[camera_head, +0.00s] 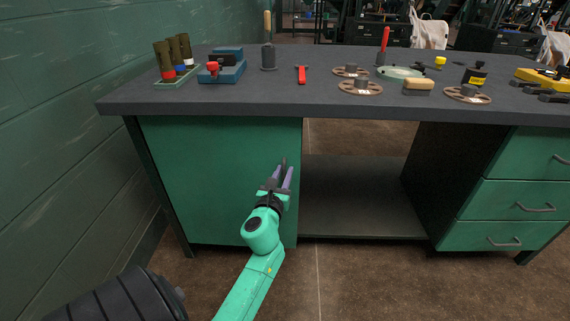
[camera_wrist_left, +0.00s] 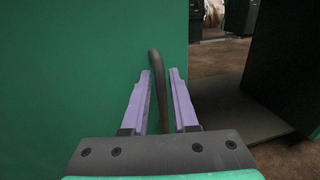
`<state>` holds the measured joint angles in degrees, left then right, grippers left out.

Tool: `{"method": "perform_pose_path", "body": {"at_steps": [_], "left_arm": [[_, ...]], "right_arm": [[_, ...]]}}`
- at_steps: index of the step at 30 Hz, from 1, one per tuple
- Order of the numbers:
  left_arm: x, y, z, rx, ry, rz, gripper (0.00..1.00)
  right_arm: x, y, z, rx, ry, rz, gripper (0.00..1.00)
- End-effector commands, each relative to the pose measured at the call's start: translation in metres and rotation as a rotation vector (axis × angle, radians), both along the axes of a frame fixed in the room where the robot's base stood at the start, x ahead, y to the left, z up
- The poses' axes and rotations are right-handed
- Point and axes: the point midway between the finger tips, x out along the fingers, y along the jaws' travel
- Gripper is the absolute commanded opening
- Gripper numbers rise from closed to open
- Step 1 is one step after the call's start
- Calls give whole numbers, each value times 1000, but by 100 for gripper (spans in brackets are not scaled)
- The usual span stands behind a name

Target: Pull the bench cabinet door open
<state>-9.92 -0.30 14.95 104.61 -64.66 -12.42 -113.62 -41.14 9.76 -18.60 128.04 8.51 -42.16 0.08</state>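The bench cabinet door (camera_head: 210,170) is a flat green panel under the left part of the bench, and it looks shut. It fills the left of the left wrist view (camera_wrist_left: 70,70). Its dark, curved bar handle (camera_wrist_left: 157,70) stands upright near the door's right edge. My left gripper (camera_head: 284,172) is at the handle, with its two purple fingers pointing at the door. In the left wrist view the fingers are apart, with the handle between them and closer to the left finger. The handle's lower end is hidden behind the gripper body. My right gripper is not in view.
The grey bench top (camera_head: 330,95) overhangs the door and carries several tools and parts. Right of the door is an open bay with a low shelf (camera_head: 360,200), then green drawers (camera_head: 515,200). A green wall (camera_head: 60,130) stands at the left. Floor in front is clear.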

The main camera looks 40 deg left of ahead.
Motion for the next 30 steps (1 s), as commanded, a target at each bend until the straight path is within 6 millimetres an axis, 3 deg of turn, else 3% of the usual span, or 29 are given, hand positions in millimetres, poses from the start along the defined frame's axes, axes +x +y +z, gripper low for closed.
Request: {"method": "perform_pose_path", "body": {"at_steps": [7, 8, 9, 10, 30], "left_arm": [[0, -1, 0, -1, 0, 0, 27], [0, -1, 0, -1, 0, 0, 23], [0, -1, 0, -1, 0, 0, 8], [0, -1, 0, -1, 0, 0, 0], [0, -1, 0, -1, 0, 0, 0]], "right_arm": [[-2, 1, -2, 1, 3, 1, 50], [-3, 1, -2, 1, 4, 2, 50], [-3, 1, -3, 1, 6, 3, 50], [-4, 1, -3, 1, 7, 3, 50], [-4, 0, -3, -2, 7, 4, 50]]}}
